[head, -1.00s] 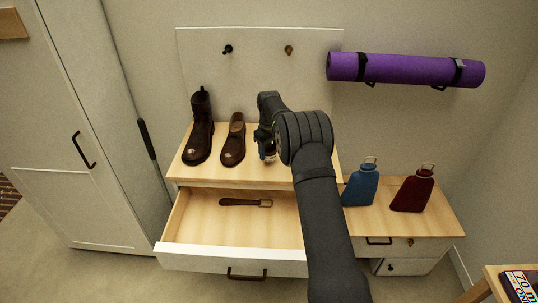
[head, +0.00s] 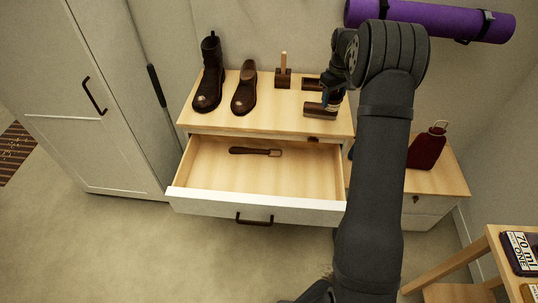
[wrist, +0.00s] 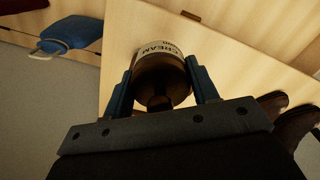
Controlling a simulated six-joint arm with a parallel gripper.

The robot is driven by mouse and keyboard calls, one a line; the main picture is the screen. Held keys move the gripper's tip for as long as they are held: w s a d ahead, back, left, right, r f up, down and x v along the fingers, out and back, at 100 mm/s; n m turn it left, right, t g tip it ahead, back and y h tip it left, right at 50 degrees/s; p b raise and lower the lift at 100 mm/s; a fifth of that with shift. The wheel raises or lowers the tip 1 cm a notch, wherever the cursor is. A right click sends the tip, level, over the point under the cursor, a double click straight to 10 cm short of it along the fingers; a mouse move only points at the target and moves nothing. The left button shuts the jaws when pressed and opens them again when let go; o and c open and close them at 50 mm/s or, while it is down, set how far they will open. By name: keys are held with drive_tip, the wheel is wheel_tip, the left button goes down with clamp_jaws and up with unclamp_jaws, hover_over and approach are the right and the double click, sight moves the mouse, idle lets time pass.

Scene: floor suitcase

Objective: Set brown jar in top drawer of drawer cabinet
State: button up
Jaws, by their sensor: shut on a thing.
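The brown jar (wrist: 165,78) has a pale label reading CREAM and sits between the two blue fingers of my gripper (wrist: 162,85) in the wrist view. My gripper (head: 334,97) is shut on it, over the right part of the cabinet top (head: 270,122) in the head view. The jar (head: 335,101) is partly hidden there. I cannot tell whether it touches the wood. The drawer cabinet's top drawer (head: 290,210) is pulled open. A dark-handled tool (head: 255,151) lies near its back; the rest of its floor is bare.
A brush on a block (head: 283,78) and brown brushes (head: 320,112) are near the gripper. A red flask (head: 427,148) stands right; a blue flask (wrist: 70,32) shows in the wrist view.

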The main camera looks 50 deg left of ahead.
drive_tip(key=w+d+f+m, duration=0.2)
drive_tip(key=w+d, duration=0.1)
drive_tip(key=d, duration=0.4)
drive_tip(key=w+d+f+m, duration=0.2)
drive_tip(key=d, duration=0.4)
drive_tip(key=s+d+f+m, duration=0.1)
drive_tip(key=d+f+m, duration=0.2)
drive_tip(key=d, duration=0.6)
drive_tip(key=s+d+f+m, duration=0.2)
drive_tip(key=d+m, duration=0.1)
drive_tip(key=d, duration=0.6)
drive_tip(key=s+d+f+m, duration=0.1)
drive_tip(key=d+f+m, duration=0.2)
drive_tip(key=d, duration=0.5)
drive_tip(key=n, duration=1.5)
approach(275, 189)
drive_tip(key=shift+w+d+f, duration=0.25)
drive_tip(key=shift+d+f, duration=0.15)
drive_tip(key=shift+d, duration=0.1)
drive_tip(key=shift+s+a+f, duration=0.25)
drive_tip(key=shift+a+f, duration=0.05)
drive_tip(key=shift+a, duration=0.1)
drive_tip(key=shift+f, duration=2)
